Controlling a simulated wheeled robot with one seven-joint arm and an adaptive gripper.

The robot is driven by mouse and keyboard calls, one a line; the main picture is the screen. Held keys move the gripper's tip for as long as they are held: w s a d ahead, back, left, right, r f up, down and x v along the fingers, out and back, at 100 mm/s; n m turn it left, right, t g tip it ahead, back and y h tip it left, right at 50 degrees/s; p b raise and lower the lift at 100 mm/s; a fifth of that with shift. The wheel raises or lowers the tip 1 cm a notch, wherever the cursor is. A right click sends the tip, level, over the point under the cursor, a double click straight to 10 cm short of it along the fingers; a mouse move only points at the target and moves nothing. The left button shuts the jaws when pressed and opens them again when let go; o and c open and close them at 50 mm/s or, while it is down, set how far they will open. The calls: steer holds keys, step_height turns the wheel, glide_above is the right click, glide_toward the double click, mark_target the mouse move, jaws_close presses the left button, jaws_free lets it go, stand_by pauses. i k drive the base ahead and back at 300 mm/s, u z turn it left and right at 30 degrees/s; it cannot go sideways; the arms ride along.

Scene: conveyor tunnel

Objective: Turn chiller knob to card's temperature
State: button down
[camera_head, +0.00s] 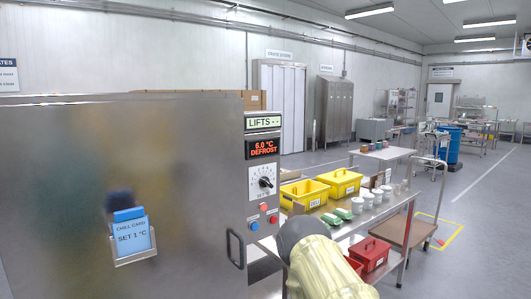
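The steel chiller cabinet (185,150) fills the left of the view. A blue chill card (132,238) sits in a holder on its door and reads "SET 1 °C". The black chiller knob (265,182) is on a white dial plate on the cabinet's right-hand panel. Its pointer seems to point to the right; the dial marks are too small to read. Above it, the display (263,148) glows "6.0 °C DEFROST". My arm, cream with a dark grey end, rises from the bottom, below and right of the knob. My gripper is not visible.
Below the knob are red and blue buttons (254,226) and a black door handle (236,248). A steel table (345,232) to the right holds yellow bins (305,193), white cups and a red box (370,253). Open floor lies farther right.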

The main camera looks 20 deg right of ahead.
mark_target(264, 181)
steer(key=k, duration=1.05)
steer(key=z, duration=0.5)
steer(key=i, duration=1.35)
steer(key=u, duration=0.2)
